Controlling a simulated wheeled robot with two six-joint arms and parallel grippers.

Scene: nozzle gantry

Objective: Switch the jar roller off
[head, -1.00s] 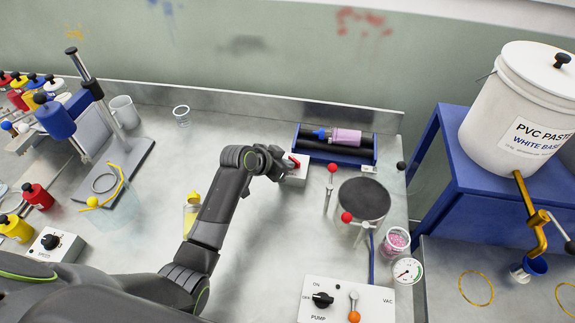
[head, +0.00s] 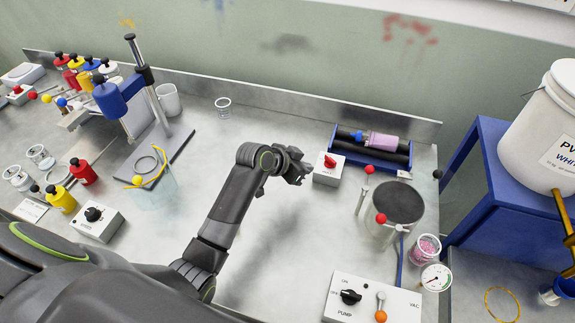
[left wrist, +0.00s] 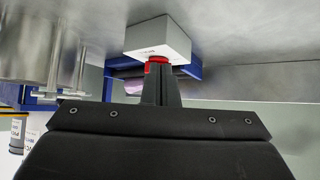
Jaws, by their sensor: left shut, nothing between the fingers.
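The jar roller (head: 345,148) is a blue frame with black rollers at the back right of the bench in the head view. A jar with pink contents and a blue cap (head: 378,139) lies on it. In front of its left end stands a white switch box (head: 328,175) with a red knob (head: 330,161). My left gripper (head: 303,172) is shut and empty, just left of the box. In the left wrist view its fingers (left wrist: 161,88) point at the red knob (left wrist: 157,60) and partly cover it below the white box (left wrist: 158,38). My right gripper is out of view.
Two red-ball levers (head: 380,218) and a round dark-topped vessel (head: 398,203) stand right of the box. A pump panel (head: 372,303) is at the front. A press stand (head: 150,150) and several paint bottles are at left. The bench middle is clear.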

